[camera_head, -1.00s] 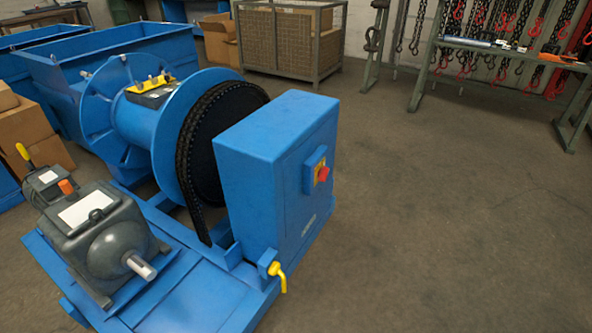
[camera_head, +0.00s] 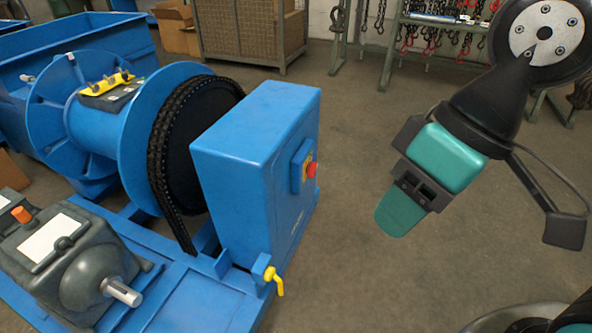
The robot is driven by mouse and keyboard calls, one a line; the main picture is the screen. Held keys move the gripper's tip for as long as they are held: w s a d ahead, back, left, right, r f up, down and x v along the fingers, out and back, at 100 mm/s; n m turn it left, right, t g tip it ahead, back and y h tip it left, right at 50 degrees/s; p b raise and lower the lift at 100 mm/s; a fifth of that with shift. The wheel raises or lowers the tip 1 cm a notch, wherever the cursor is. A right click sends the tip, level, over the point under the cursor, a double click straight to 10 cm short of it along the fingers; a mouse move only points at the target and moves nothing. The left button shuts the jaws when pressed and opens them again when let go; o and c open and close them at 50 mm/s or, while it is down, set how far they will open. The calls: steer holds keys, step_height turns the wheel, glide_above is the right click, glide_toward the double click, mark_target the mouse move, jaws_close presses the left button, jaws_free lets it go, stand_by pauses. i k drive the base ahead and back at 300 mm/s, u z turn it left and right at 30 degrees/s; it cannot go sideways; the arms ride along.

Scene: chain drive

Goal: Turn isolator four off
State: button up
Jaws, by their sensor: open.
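A red rotary knob (camera_head: 312,169) on a yellow plate sits in a small blue housing (camera_head: 297,165) on the right face of a tall blue cabinet (camera_head: 235,130). It looks like an isolator switch. I cannot read any number on it or tell its setting. My gripper (camera_head: 484,216) is in the air to the right of the cabinet, in front of open floor. Its jaws are open and empty, well apart from the knob.
A yellow lever (camera_head: 273,278) sticks out at the cabinet's lower front corner. A blue drum (camera_head: 95,135) with a black chain wheel (camera_head: 205,125) and a grey gearbox (camera_head: 75,255) stand left. A chain rack (camera_head: 440,45) is behind. The floor right of the cabinet is clear.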

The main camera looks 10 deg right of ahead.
mark_target(311, 169)
steer(key=z, duration=0.65)
steer(key=i, duration=0.75)
steer(key=z, duration=0.2)
